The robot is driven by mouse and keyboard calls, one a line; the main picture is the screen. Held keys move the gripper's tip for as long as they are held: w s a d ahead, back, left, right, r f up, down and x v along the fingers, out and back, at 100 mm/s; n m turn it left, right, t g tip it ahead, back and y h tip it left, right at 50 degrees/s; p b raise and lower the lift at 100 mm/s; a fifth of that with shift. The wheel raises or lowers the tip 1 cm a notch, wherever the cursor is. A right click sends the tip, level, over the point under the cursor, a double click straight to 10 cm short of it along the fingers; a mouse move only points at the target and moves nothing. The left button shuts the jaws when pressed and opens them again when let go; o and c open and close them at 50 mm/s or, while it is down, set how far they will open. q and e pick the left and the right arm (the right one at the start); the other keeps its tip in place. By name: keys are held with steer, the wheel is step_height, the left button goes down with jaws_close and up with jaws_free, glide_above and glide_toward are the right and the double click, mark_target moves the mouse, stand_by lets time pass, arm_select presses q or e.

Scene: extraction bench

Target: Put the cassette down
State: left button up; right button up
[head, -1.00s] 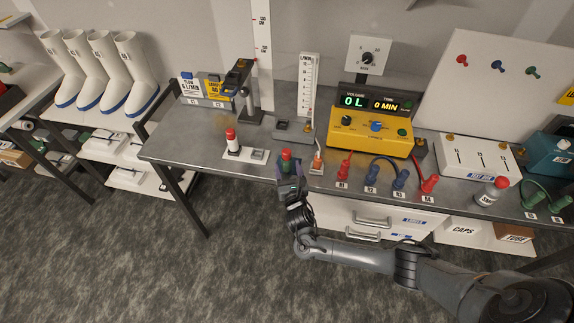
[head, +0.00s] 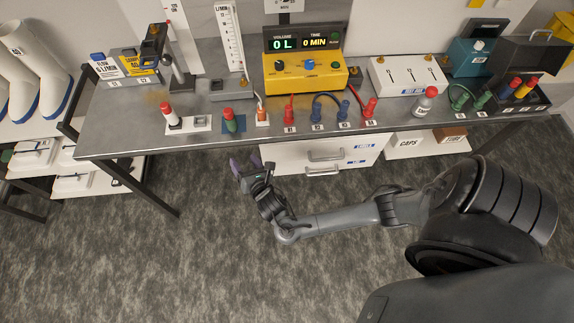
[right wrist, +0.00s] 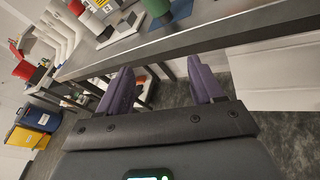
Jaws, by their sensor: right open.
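The cassette looks to be the small green cylinder with a red cap (head: 228,120). It stands upright on a blue mat (head: 241,127) near the front edge of the bench. Its green lower part also shows at the top of the right wrist view (right wrist: 157,8). My right gripper (head: 246,163) is in front of and below the bench edge, apart from the cylinder. Its two purple fingers stand apart with nothing between them, as the right wrist view shows (right wrist: 158,70). My left gripper is not in view.
A red-capped white cylinder (head: 170,116) stands on a white plate to the left. An orange-topped item (head: 262,116) and red connectors (head: 289,114) stand to the right. The bench's front edge (head: 205,140) lies between the gripper and these things. Open floor is below.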

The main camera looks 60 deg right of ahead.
steer(key=s+a+m+g+y, duration=0.6)
steer(key=s+a+m, duration=0.4)
steer(key=m, duration=0.4)
steer(key=s+d+r+m+g+y, duration=0.1)
steer(key=s+r+m+g, duration=0.3)
steer(key=s+m, duration=0.6)
steer(key=shift+s+d+r, duration=0.4)
steer(key=shift+s+r, duration=0.7)
steer(key=shift+s, duration=0.2)
steer(key=shift+r, duration=0.1)
